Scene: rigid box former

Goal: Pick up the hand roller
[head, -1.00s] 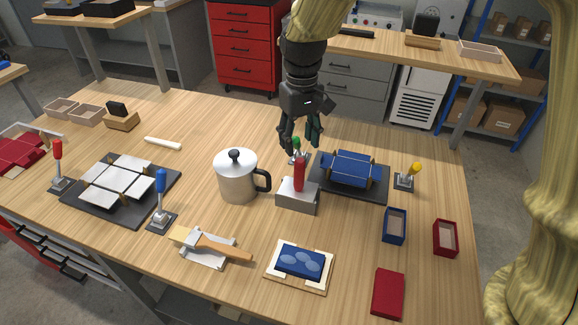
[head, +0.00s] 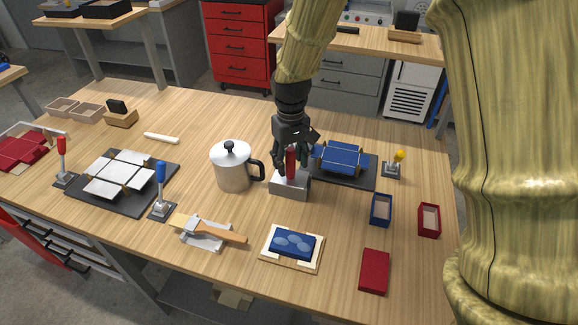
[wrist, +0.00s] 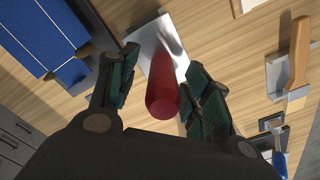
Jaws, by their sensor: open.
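The hand roller appears to be the red-handled tool (head: 291,164) standing upright in a grey metal block (head: 289,188); its lower end is hidden in the block. My gripper (head: 292,167) is directly above the block, with its fingers down on either side of the red handle. In the wrist view the red handle (wrist: 163,97) lies between the open green-padded fingers of my gripper (wrist: 165,78). A gap shows on the left of the handle; the right finger is close to it, and I cannot tell if it touches.
A metal pot (head: 231,172) stands just left of the block. A dark board with a blue box blank (head: 340,155) is close behind on the right. A wooden-handled brush (head: 220,233) and a blue patterned panel (head: 292,244) lie in front. Small boxes stand at the right.

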